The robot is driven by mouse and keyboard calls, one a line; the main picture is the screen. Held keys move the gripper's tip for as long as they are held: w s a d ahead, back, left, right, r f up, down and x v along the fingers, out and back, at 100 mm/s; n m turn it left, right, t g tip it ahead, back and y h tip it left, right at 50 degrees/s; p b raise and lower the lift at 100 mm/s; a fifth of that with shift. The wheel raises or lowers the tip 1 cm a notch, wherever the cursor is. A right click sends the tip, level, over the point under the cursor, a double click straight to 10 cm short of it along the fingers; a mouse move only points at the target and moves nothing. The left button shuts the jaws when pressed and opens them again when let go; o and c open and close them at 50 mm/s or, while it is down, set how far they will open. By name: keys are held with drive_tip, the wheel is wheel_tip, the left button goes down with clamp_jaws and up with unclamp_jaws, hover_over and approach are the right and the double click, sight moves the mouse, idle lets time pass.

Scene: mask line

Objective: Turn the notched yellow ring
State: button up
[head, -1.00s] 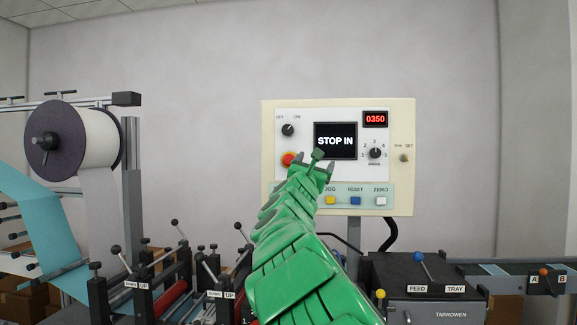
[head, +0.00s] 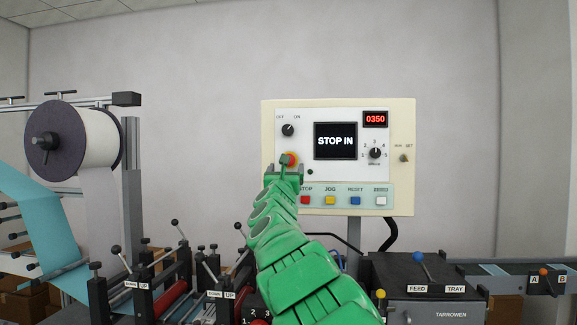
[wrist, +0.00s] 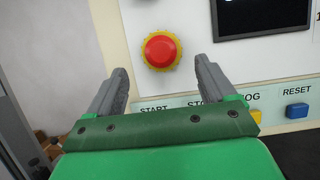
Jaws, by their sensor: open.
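The notched yellow ring (wrist: 146,60) surrounds a red push button (wrist: 161,50) on the control panel, seen in the wrist view above and between my two fingers. In the head view the ring (head: 295,161) shows only in part, on the panel's left side, with my gripper partly in front of it. My gripper (wrist: 159,78) is open, with its grey fingers spread and nothing between them. In the wrist view the fingertips appear just below the ring, on either side. In the head view my gripper (head: 284,168) is in front of the panel. I cannot tell the remaining distance to the ring.
The cream panel (head: 408,120) carries a screen (head: 335,141) reading STOP IN, a red 0350 display (head: 375,119), knobs, and a button row (head: 355,199) below. A roll machine (head: 97,138) with levers stands left. The wall above the panel is clear.

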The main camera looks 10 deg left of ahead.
drive_tip(key=shift+x, duration=2.2)
drive_tip(key=shift+d, duration=0.1)
drive_tip(key=c, duration=1.1)
drive_tip(key=shift+o, duration=0.2)
